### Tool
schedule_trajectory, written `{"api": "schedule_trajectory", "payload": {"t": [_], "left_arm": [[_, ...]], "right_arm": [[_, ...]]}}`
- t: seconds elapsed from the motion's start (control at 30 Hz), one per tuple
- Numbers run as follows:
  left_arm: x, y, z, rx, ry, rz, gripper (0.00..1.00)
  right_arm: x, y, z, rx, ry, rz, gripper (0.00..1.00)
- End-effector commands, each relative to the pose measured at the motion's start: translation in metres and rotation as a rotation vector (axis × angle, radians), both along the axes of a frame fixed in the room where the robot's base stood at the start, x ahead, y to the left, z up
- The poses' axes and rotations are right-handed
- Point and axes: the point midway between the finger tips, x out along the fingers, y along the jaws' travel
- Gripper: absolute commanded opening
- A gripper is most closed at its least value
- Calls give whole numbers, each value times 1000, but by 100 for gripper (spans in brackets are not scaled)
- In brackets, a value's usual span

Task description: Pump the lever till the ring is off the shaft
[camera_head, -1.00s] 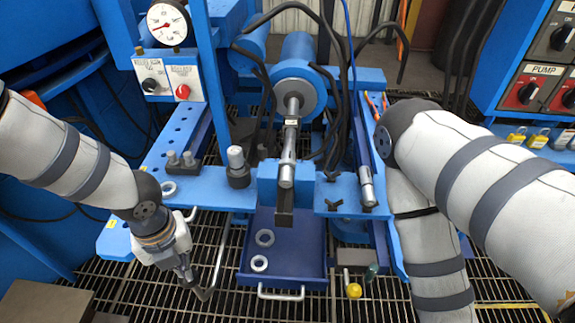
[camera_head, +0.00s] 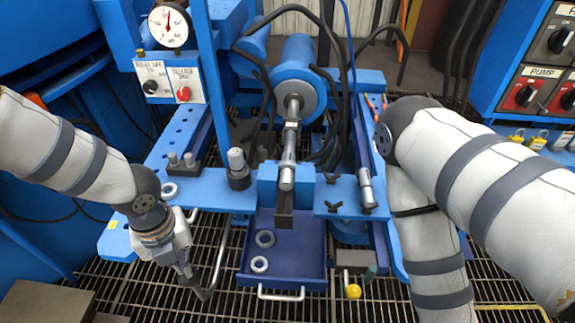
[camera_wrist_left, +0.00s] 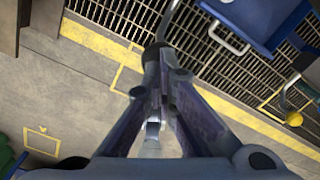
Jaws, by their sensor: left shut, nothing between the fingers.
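A thin grey bent bar, which looks like the pump lever (camera_head: 219,252), slopes down from the blue press frame at left of the tray. My left gripper (camera_head: 201,293) is shut and empty, its tips at the bar's lower end; touching or just apart, I cannot tell. In the left wrist view the closed fingers (camera_wrist_left: 155,55) point toward the bar's end (camera_wrist_left: 168,20). The grey shaft (camera_head: 290,140) runs along the press's middle, out of the blue cylinder (camera_head: 299,95). I cannot clearly make out a ring on the shaft. My right gripper is out of view.
A yellow knob (camera_head: 353,291) stands right of the tray. A gauge (camera_head: 169,27) stands above the switch box (camera_head: 168,82).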

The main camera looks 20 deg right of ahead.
Motion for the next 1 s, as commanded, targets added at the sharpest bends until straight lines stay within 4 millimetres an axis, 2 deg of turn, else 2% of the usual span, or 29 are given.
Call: {"api": "schedule_trajectory", "payload": {"t": [0.27,0.73,0.83,1.0], "left_arm": [[-1,0,-1,1,8,0,0],[-25,8,-99,3,15,-3,0],[-27,9,-109,1,10,-2,0],[-26,9,-109,0,6,1,0]], "right_arm": [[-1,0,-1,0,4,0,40],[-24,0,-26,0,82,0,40],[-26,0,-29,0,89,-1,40],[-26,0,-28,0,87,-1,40]]}}
